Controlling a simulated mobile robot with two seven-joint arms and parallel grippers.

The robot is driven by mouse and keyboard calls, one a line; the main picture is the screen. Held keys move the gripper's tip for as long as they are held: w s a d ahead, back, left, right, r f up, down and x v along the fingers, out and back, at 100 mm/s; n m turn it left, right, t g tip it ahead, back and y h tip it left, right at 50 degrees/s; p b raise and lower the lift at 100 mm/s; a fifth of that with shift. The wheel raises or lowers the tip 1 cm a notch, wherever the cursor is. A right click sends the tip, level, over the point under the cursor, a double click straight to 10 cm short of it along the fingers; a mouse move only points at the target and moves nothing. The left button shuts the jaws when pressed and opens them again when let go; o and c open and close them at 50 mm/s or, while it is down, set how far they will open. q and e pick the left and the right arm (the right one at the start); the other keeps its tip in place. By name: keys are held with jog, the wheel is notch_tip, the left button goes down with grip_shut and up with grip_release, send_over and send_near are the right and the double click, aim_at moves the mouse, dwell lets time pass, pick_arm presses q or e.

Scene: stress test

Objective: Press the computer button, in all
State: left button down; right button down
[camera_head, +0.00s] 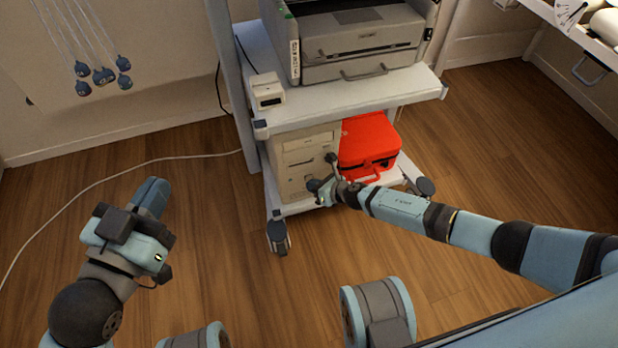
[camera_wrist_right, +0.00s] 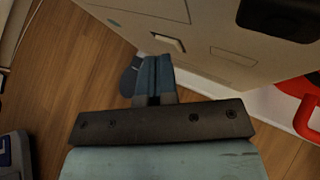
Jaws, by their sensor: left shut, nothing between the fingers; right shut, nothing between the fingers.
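The computer (camera_head: 297,160) is a beige tower standing on the lower shelf of a white cart. Its pale front panel also fills the top of the right wrist view (camera_wrist_right: 215,45). A small, light rectangular piece that looks like a button (camera_wrist_right: 168,41) sits on that panel. My right gripper (camera_head: 316,187) is shut and empty at the lower front of the computer. In the right wrist view its blue fingers (camera_wrist_right: 154,62) are together, just below the button-like piece; I cannot tell whether they touch the panel. My left gripper (camera_head: 154,192) is shut and empty over the floor at left.
A red case (camera_head: 368,145) stands right of the computer on the same shelf. A printer (camera_head: 360,40) and a small white box (camera_head: 267,92) are on the cart's upper shelf (camera_head: 340,100). A white cable (camera_head: 95,190) runs along the floor, which is otherwise open at left.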

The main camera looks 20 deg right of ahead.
jog(key=shift+w, duration=0.15)
dwell(0.4)
jog(key=shift+s, duration=0.8)
jog(key=shift+s+d+p, duration=0.15)
jog(key=shift+s+p, duration=0.55)
jog(key=shift+s, duration=1.8)
